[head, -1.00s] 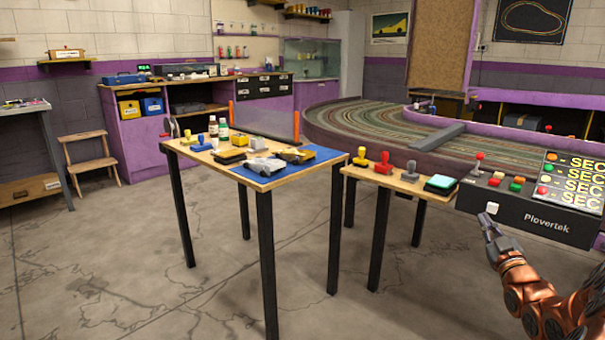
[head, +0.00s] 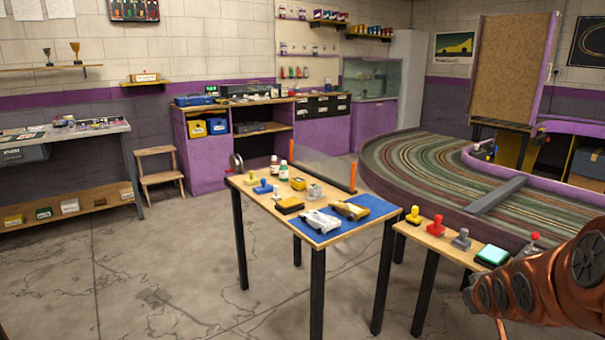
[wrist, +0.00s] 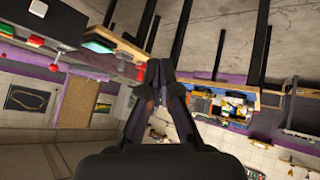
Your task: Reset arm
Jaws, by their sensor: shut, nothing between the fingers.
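My arm (head: 550,275) reaches in from the right edge in the head view, bent, with coppery links; its gripper does not show there. In the wrist view my gripper (wrist: 158,72) points away from the camera with its fingertips together, shut and empty. The wrist view is upside down, with the floor at the top and the walls below. The gripper touches nothing that I can see.
A table with a blue mat (head: 335,232) holds two toy cars and small bottles. A narrow bench (head: 455,245) carries stamps and a green pad (head: 492,255). The slot track (head: 420,170) lies behind. The floor (head: 180,270) at left is clear.

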